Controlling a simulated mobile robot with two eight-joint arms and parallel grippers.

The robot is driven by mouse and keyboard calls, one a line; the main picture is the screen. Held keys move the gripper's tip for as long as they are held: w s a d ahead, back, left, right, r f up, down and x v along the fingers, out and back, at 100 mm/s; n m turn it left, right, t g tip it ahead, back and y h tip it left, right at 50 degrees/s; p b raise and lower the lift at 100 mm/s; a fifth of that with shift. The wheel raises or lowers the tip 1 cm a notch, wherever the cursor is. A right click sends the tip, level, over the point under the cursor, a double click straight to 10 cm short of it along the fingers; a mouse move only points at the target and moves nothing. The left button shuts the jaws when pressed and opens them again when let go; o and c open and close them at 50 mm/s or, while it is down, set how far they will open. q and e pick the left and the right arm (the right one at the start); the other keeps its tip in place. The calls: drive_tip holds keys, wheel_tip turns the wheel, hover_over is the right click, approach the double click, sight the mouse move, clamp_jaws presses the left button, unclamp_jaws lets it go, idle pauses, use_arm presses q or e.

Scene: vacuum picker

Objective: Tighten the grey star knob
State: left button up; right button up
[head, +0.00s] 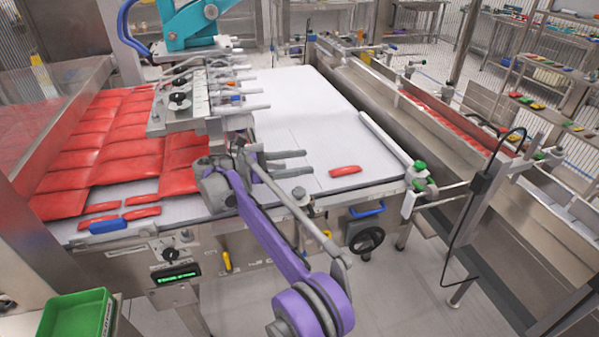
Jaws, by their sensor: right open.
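A small grey knob (299,193) stands on a post at the front edge of the white belt. It may be the grey star knob, but it is too small to make out a star shape. My right gripper (296,163) is on the purple arm, over the belt just behind this knob. Its two grey fingers are apart, point right and have nothing between them. The gripper appears apart from the knob. My left gripper does not show.
A red packet (345,171) lies on the white belt (310,110) right of my gripper. More red packets (125,160) cover the left side. A black handwheel (366,240) and blue handle (367,209) are on the front. Green knobs (420,166) sit at the right corner. A green bin (75,314) is lower left.

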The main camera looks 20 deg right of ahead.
sight(295, 195)
drive_tip(key=s+a+f+n+t+y+b, duration=0.5)
drive_tip(key=s+a+f+n+t, duration=0.4)
drive_tip(key=t, duration=0.5)
drive_tip(key=shift+n, duration=0.4)
drive_tip(key=x, duration=0.8)
drive_tip(key=f+x, duration=0.1)
drive_tip(key=x, duration=0.3)
drive_tip(key=shift+w+d+f+b, duration=0.1)
drive_tip(key=shift+d+b, duration=0.2)
clamp_jaws()
